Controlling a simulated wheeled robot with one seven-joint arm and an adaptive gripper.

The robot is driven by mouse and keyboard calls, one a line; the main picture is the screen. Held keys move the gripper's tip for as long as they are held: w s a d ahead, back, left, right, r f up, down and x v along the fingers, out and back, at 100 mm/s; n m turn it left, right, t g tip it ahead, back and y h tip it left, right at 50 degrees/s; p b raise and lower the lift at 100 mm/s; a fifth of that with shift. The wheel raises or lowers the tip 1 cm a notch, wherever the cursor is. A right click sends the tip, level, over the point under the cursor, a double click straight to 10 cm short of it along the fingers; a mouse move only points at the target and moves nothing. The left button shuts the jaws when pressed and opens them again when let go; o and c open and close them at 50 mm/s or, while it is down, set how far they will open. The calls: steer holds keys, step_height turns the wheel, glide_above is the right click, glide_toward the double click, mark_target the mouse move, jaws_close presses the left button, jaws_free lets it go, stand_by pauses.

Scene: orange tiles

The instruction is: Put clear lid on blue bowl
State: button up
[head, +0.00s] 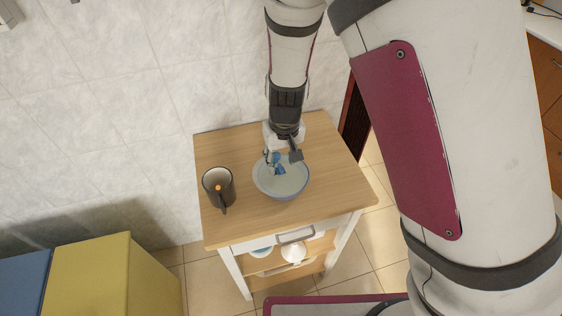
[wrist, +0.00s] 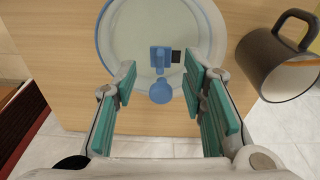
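The blue bowl (head: 284,195) stands on the wooden top of a small cart, its rim blue and its inside pale. In the wrist view a round pale disc with a blue rim (wrist: 104,42) fills the top middle; I take its clear surface (wrist: 130,35) for the lid, but cannot tell it apart from the bowl or say how it sits. A blue handle-like piece (wrist: 160,90) shows between the fingers. My gripper (wrist: 162,75) is open, its teal pads well apart on either side of that piece, with no visible contact. In the head view my gripper (head: 282,158) is over the bowl's back edge.
A dark grey mug (head: 218,188) stands left of the bowl; it also shows at right in the wrist view (wrist: 275,65). The cart top (head: 330,170) is bare on the right. White dishes (head: 293,252) sit on the shelf below. A yellow box (head: 90,275) stands at lower left.

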mark_target(283, 176)
step_height(283, 176, up, 10)
steer(key=s, duration=0.1)
steer(key=s+d+r+m+t+y, duration=0.1)
steer(key=s+d+r, duration=0.3)
steer(key=d+r, duration=0.25)
steer(key=s+d+r+m+t+y, duration=0.1)
steer(key=s+d+r, duration=0.35)
steer(key=r, duration=0.35)
steer(key=s+d+r+m+t+h, duration=0.1)
steer(key=s+d+r, duration=0.1)
steer(key=s+d, duration=0.2)
steer(key=s+d+r+m+t+h, duration=0.1)
steer(key=s+d+r, duration=0.2)
steer(key=s, duration=0.4)
steer(key=shift+d+r, duration=0.3)
steer(key=shift+d, duration=0.05)
